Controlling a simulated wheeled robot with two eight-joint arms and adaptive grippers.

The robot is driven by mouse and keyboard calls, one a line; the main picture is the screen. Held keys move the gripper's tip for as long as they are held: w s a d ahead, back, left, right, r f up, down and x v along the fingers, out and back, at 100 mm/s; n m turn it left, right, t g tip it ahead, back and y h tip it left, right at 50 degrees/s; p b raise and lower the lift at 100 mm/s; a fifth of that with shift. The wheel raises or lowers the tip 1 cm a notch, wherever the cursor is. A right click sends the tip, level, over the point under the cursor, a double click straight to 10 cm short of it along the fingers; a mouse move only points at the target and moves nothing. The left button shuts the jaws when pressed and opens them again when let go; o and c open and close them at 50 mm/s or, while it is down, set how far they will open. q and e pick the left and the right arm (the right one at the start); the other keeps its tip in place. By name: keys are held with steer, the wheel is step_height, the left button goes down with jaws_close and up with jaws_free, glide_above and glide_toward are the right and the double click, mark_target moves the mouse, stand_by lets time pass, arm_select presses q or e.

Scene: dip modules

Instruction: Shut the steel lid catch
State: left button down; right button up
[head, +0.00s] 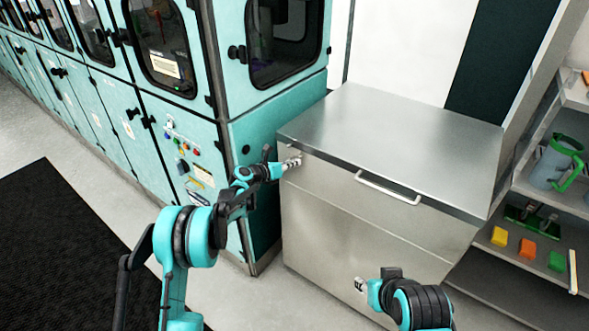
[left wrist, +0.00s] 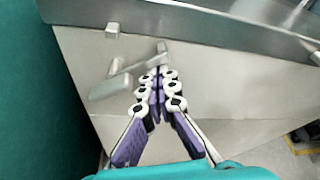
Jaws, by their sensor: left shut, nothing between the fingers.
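A steel chest has a flat lid (head: 400,135), which lies down on the chest body (head: 350,225). The lid catch (left wrist: 112,84) shows in the left wrist view as a grey metal lever on the chest's front. A small metal block (left wrist: 112,29) sits above it, near the lid edge. My left gripper (head: 297,162) is at the chest's upper left front; its closed fingertips (left wrist: 160,72) are beside the lever, and I cannot tell whether they touch it. In the head view the gripper largely hides the catch. My right gripper (head: 361,285) is low before the chest, its fingers too small to judge.
A white bar handle (head: 388,188) runs along the chest's front. Teal cabinets (head: 180,130) stand close on the left. Shelves (head: 520,245) with a jug (head: 553,163) and coloured blocks stand on the right. A black mat (head: 60,245) lies on the floor at left.

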arm_select(q)
steer(key=shift+w+a+r+p, duration=0.2)
steer(key=shift+a+r, duration=0.1)
steer(key=shift+r, duration=0.2)
steer(key=shift+w+a+r+p, duration=0.2)
steer(key=shift+a+r, duration=0.05)
steer(key=shift+r, duration=0.25)
steer(key=shift+w+a+r+n+h, duration=0.3)
steer(key=shift+w+a+r+n, duration=0.15)
steer(key=shift+a+n, duration=0.15)
steer(key=shift+w+a+r+n+h, duration=0.1)
steer(key=shift+a+n+h, duration=0.15)
steer(key=shift+n, duration=0.25)
